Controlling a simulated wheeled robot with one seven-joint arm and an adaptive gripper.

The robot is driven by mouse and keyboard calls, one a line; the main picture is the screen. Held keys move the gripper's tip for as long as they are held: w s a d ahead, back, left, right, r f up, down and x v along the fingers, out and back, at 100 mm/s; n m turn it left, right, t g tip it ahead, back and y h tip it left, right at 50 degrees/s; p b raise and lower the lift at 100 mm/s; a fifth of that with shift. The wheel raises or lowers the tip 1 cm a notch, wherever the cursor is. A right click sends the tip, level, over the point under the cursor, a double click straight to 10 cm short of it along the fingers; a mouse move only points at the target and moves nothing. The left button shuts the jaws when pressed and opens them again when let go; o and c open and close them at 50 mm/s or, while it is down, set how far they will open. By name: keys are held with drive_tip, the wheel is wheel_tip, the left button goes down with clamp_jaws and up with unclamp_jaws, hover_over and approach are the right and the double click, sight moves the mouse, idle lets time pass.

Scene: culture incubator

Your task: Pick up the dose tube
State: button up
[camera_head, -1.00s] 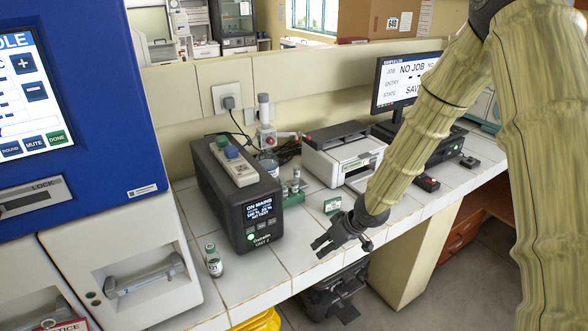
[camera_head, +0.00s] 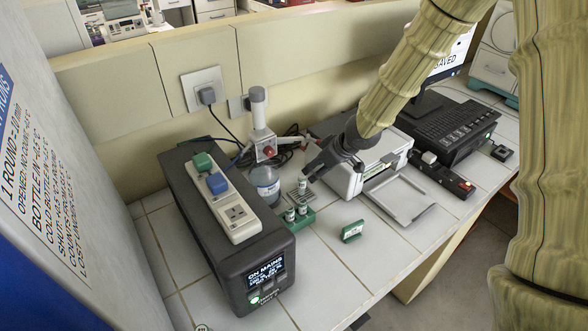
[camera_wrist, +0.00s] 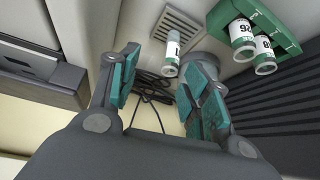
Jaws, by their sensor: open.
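A small white-capped tube (camera_head: 302,185) stands alone on a small grey grille behind the green rack; I take it for the dose tube. In the wrist view this tube (camera_wrist: 172,56) shows between my fingers, nearer the right one, its label partly in sight. My gripper (camera_head: 309,172) is open beside and just above it, with no clear contact. In the wrist view my gripper (camera_wrist: 160,68) shows its teal pads wide apart and nothing held. The green rack (camera_head: 304,222) holds two similar tubes, which also show in the wrist view (camera_wrist: 242,38).
A dark power unit (camera_head: 222,262) with a socket strip stands left. A clear bottle (camera_head: 265,186) and a white stand (camera_head: 262,135) with cables are close behind the tube. A printer (camera_head: 372,165) stands right. A small green card (camera_head: 352,231) is in front; nearby tiles are bare.

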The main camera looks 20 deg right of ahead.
sight(304, 182)
drive_tip(key=x, duration=0.5)
drive_tip(key=a+x, duration=0.1)
drive_tip(key=x, duration=0.1)
drive_tip(key=shift+s+a+f, duration=0.1)
drive_tip(key=shift+f, duration=0.2)
drive_tip(key=shift+s+a+f, duration=0.15)
drive_tip(key=shift+a+f, duration=0.15)
drive_tip(key=shift+s+p, duration=0.3)
drive_tip(key=shift+p, duration=0.05)
drive_tip(key=shift+w+a+f, duration=0.1)
drive_tip(key=shift+w+f, duration=0.6)
drive_tip(key=shift+w, duration=0.05)
drive_tip(key=shift+s+r, duration=0.3)
drive_tip(key=shift+s, duration=0.05)
drive_tip(key=c, duration=0.9)
drive_tip(key=shift+f, duration=0.15)
